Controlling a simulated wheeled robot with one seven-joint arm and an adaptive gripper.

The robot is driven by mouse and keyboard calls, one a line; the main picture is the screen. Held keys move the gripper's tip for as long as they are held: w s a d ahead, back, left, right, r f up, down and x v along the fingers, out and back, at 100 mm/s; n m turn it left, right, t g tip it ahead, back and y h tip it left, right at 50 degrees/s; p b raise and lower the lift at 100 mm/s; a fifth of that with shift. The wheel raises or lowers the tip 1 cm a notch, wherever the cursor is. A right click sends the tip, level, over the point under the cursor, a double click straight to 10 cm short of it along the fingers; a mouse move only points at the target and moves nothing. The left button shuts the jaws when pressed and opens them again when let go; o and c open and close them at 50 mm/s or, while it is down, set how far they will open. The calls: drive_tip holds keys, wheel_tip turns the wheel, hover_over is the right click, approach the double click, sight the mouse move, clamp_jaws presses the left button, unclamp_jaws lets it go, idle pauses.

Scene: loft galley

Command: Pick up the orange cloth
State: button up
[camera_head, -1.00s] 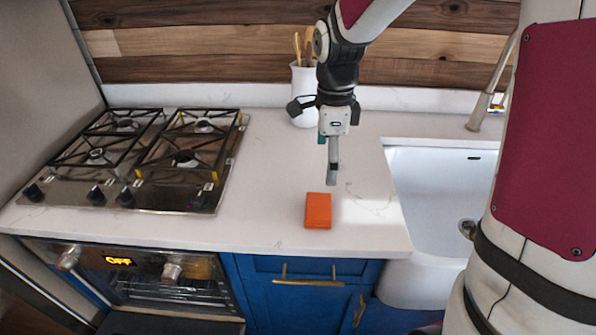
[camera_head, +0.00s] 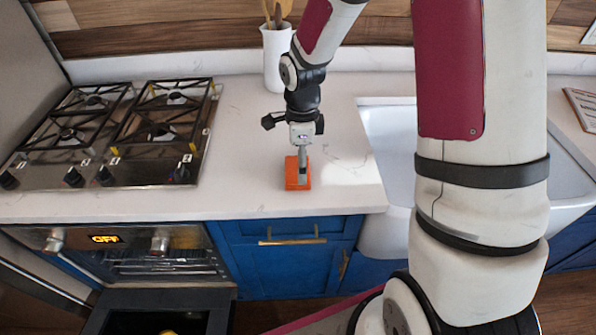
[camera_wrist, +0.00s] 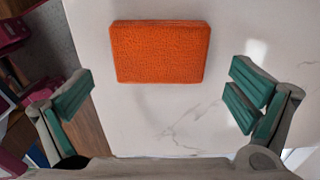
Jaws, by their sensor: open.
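The orange cloth (camera_head: 291,174) is a small folded block lying flat on the white counter near its front edge. My gripper (camera_head: 302,180) hangs pointing down over it in the head view and hides part of it. In the wrist view the cloth (camera_wrist: 161,52) lies whole at the top middle, ahead of the gap between the fingers. My gripper (camera_wrist: 160,98) is open there, with green pads on both sides and nothing between them. I cannot tell how far above the cloth the fingertips are.
A gas hob (camera_head: 117,135) is to the left and a white sink (camera_head: 392,147) to the right. A white vase with wooden utensils (camera_head: 276,58) stands behind. The counter (camera_head: 236,150) around the cloth is clear. An oven door (camera_head: 160,306) appears open below.

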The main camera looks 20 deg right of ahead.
drive_tip(key=shift+f, duration=1.2)
drive_tip(key=c, duration=1)
drive_tip(key=shift+r, duration=0.1)
drive_tip(key=shift+r, duration=0.55)
drive_tip(key=shift+s+d+r+b, duration=0.15)
drive_tip(key=shift+s+r, duration=0.1)
drive_tip(key=shift+r, duration=0.35)
drive_tip(key=shift+s+r+b, duration=0.15)
drive_tip(key=shift+s+r, duration=0.1)
drive_tip(key=shift+r, duration=0.35)
drive_tip(key=s+d, duration=0.1)
drive_tip(key=s, duration=0.3)
drive_tip(key=s+d+r, duration=0.1)
drive_tip(key=s, duration=0.4)
drive_tip(key=s+d+p, duration=0.1)
drive_tip(key=s+d, duration=0.1)
drive_tip(key=s, duration=0.3)
drive_tip(key=shift+s+r, duration=0.2)
drive_tip(key=shift+s, duration=0.05)
